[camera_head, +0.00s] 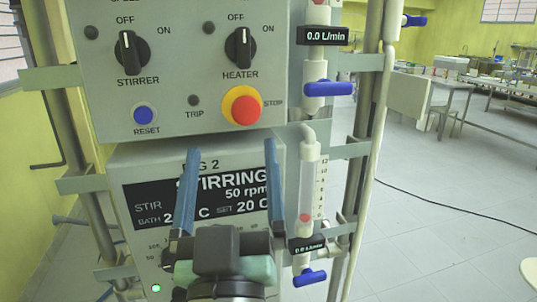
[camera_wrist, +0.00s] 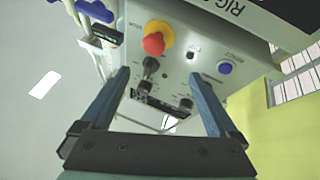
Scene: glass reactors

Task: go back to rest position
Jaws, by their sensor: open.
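My gripper (camera_head: 231,150) is open and empty, with its two blue fingers wide apart in front of the display box (camera_head: 137,160). The display reads "STIRRING 50 rpm" and is partly hidden by the fingers. Above the fingertips is the grey control panel (camera_head: 185,75), with the STIRRER knob (camera_head: 131,52), HEATER knob (camera_head: 240,48), blue RESET button (camera_head: 144,115) and red stop button (camera_head: 245,110) on a yellow ring. Both knob pointers stand roughly upright, at OFF. In the wrist view, my gripper (camera_wrist: 158,75) shows nothing between its fingers, and the red stop button (camera_wrist: 154,43) lies beyond them.
Flow tubes with blue valve handles (camera_head: 329,88) stand close on the right of the panel, one reading 0.0 L/min. Metal frame posts (camera_head: 374,110) flank the rig. Open tiled floor (camera_head: 440,200) lies to the right, with a cable across it and lab tables (camera_head: 450,85) behind.

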